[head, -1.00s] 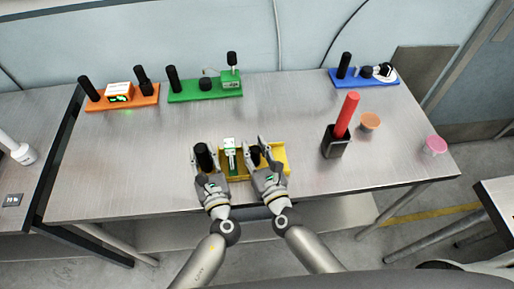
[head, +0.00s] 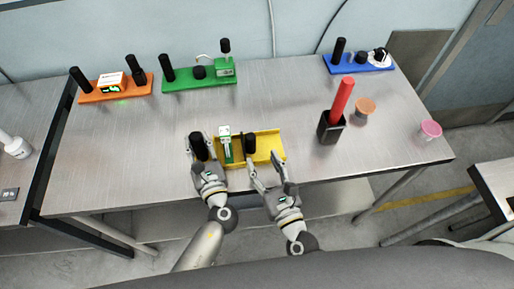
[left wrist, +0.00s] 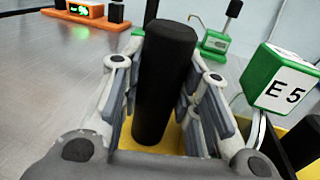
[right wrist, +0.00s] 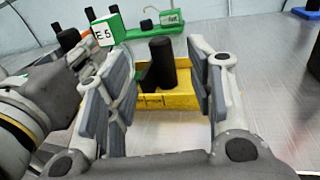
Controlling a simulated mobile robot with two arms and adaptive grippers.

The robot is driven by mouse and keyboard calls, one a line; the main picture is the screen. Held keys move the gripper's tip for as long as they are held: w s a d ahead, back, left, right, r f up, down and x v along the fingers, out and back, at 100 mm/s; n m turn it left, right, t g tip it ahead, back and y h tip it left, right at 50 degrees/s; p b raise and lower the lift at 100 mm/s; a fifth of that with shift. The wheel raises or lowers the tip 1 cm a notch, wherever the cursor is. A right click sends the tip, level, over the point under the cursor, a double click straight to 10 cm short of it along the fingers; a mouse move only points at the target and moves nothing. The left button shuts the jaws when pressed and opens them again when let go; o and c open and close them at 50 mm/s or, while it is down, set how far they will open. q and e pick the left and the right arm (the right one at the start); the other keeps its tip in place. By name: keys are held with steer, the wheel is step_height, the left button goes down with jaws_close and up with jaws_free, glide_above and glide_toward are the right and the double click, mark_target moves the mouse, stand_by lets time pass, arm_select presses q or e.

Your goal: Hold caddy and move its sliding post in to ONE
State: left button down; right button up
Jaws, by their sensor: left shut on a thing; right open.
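The yellow caddy (head: 270,150) lies near the front edge of the table. It carries a black handle post (head: 199,147) at its left end, a green-and-white module (head: 225,145) labelled E5 in the left wrist view (left wrist: 285,85), and a black post (head: 249,142) further right. My left gripper (head: 202,160) is shut on the handle post, with its fingers on both sides (left wrist: 165,85). My right gripper (head: 268,168) is open and empty, apart from the caddy on its near side. The right wrist view shows the black post (right wrist: 162,62) beyond its fingers, with a lower black piece beside it.
An orange rack (head: 92,96), a green rack (head: 180,85) and a blue rack (head: 345,69) stand at the back. A black holder (head: 329,131) with a red rod, an orange cup (head: 364,106) and a pink cup (head: 430,130) stand to the right. The middle of the table is clear.

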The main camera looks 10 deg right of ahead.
steer(key=shift+v, duration=1.15)
steer(key=shift+c, duration=0.2)
